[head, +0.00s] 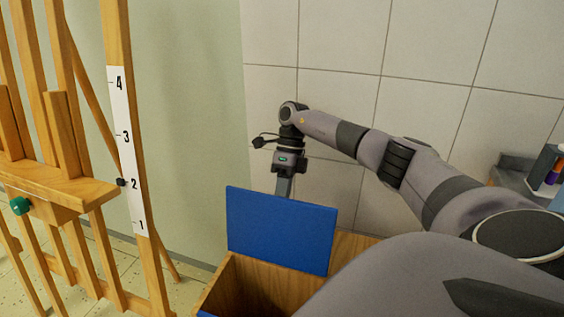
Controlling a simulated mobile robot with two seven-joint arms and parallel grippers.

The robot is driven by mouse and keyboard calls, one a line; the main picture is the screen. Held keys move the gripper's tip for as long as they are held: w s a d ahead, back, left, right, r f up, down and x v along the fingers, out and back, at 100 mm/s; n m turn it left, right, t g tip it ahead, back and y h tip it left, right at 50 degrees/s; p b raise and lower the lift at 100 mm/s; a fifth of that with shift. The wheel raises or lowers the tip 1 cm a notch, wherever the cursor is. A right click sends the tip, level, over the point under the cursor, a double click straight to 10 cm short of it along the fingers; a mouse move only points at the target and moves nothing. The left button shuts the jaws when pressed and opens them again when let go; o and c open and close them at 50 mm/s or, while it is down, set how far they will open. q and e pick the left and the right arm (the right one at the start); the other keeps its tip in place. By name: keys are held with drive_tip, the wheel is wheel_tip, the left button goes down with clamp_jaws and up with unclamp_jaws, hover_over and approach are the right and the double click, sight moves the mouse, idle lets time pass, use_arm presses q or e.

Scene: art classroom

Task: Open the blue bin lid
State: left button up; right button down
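The blue lid (281,231) stands raised, nearly upright, at the back of the bin. The bin (237,285) has wood-coloured inner walls, and its inside shows in front of the lid. The bin's lower part is cut off by the picture's bottom edge, and my arm covers its right side. My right gripper (283,187) points down just behind the lid's top edge. The lid hides its fingertips, so I cannot tell whether they touch the lid or are open. My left gripper is not in view.
A wooden easel (120,190) with a numbered strip stands at the left. A tiled wall (335,90) rises behind the bin. A grey counter (520,178) with small bottles is at the far right. Bare floor shows between easel and bin.

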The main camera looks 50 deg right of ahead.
drive_tip(key=shift+s+d+f, duration=0.1)
drive_tip(key=shift+d+f, duration=0.4)
drive_tip(key=shift+f, duration=0.15)
drive_tip(key=c, duration=1.4)
unclamp_jaws()
drive_tip(key=shift+c, duration=0.2)
drive_tip(key=shift+o, duration=1.4)
drive_tip(key=shift+w+d+f, duration=0.15)
drive_tip(key=shift+w+f, duration=0.05)
drive_tip(key=shift+f, duration=0.05)
drive_tip(key=shift+r, duration=0.1)
drive_tip(key=shift+r, duration=0.1)
drive_tip(key=v, duration=0.7)
drive_tip(key=shift+p, duration=0.4)
drive_tip(key=shift+a+r, duration=0.15)
drive_tip(key=shift+a, duration=0.05)
